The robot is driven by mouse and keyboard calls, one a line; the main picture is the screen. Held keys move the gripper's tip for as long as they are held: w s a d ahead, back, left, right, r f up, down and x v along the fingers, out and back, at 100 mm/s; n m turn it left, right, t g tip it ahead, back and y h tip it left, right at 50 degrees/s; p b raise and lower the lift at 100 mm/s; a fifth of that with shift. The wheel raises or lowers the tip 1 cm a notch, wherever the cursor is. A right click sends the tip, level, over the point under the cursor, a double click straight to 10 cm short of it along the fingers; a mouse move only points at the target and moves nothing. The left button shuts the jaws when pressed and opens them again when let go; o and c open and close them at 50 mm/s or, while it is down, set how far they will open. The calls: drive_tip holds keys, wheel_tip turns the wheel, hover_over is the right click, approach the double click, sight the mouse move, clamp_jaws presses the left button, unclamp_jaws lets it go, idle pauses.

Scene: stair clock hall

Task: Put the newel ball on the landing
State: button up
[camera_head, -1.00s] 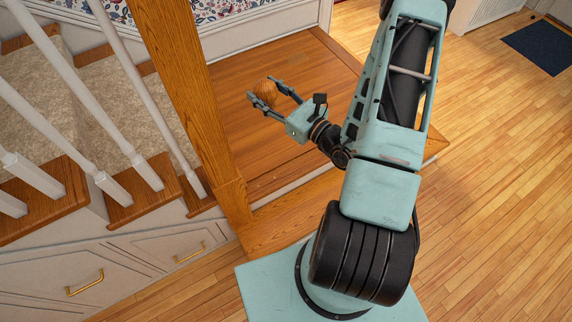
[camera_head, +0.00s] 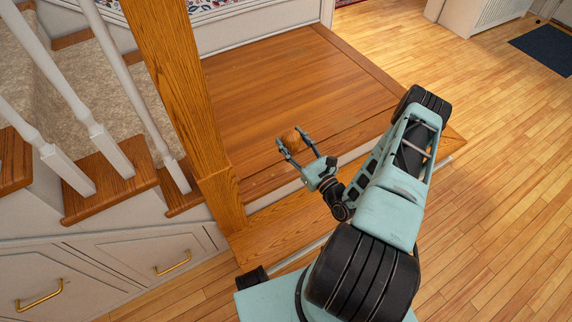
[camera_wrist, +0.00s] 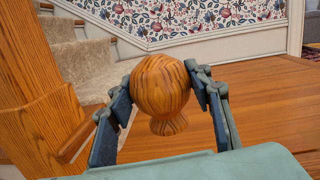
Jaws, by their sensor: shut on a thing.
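The newel ball (camera_head: 290,138) is a round, striped brown wooden ball. In the wrist view it (camera_wrist: 160,86) shows a short flared neck under it, pointing down. My gripper (camera_head: 291,139) is shut on the ball, with one dark finger on each side. The landing (camera_head: 290,75) is a broad brown wooden platform; it also fills the right of the wrist view (camera_wrist: 265,95). The ball appears over the landing's near part, close to its front edge. I cannot tell whether its neck touches the boards.
A square oak newel post (camera_head: 178,90) stands left of my gripper. White balusters (camera_head: 130,80) and carpeted stairs (camera_head: 95,85) lie beyond it. A lower wooden step (camera_head: 275,228) runs along the landing's front. The landing's middle and back are clear. A dark mat (camera_head: 545,50) lies far right.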

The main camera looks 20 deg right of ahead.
wheel_tip(320, 180, down, 8)
drive_tip(key=d+h+b, duration=0.1)
drive_tip(key=b, duration=0.2)
drive_tip(key=shift+m, duration=0.3)
drive_tip(key=w+f+b, duration=0.2)
drive_tip(key=w+f, duration=0.1)
drive_tip(key=w, duration=0.1)
drive_tip(key=w+d+f+b, duration=0.1)
drive_tip(key=w+f+b, duration=0.1)
drive_tip(key=w+f, duration=0.1)
drive_tip(key=w+d+f+b, duration=0.1)
drive_tip(key=w+f+b, duration=0.1)
drive_tip(key=w, duration=0.3)
drive_tip(key=shift+w+f, duration=0.2)
drive_tip(key=shift+f, duration=0.5)
drive_tip(key=shift+w+f, duration=0.35)
drive_tip(key=shift+f, duration=0.1)
wheel_tip(320, 180, down, 3)
drive_tip(key=shift+w+b, duration=0.1)
drive_tip(key=shift+b, duration=0.7)
drive_tip(key=o, duration=0.8)
drive_tip(key=shift+f, duration=0.15)
drive_tip(key=shift+c, duration=0.2)
drive_tip(key=o, duration=0.4)
